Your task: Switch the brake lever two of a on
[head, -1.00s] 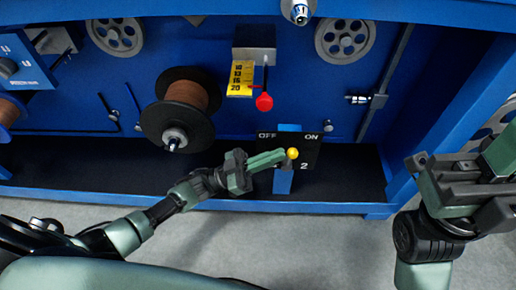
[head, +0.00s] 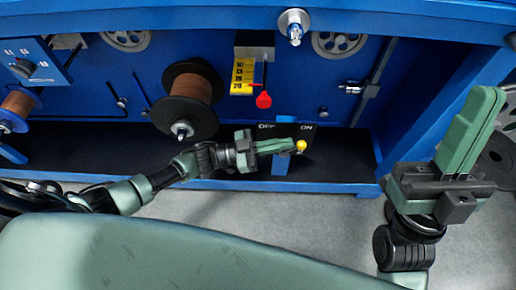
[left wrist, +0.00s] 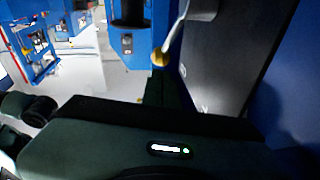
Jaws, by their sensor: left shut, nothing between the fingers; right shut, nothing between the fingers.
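The brake lever's yellow ball knob (head: 301,146) stands in front of a black panel (head: 310,134) marked OFF on the left and ON on the right. The knob is on the right side, just below ON. My left gripper (head: 292,145) is shut, with its fingertips against or very close to the knob's left side; contact is hard to tell. It hides part of the panel. In the left wrist view the knob (left wrist: 160,57) sits on a bent silver rod (left wrist: 178,28) just beyond the fingers. My right gripper (head: 488,94) is shut and empty, pointing up at the right.
A large spool (head: 187,100) of brown wire is left of the panel. A yellow scale (head: 243,76) and a red-tipped pointer (head: 263,100) hang above it. The blue frame's right post (head: 440,125) stands between the panel and my right gripper.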

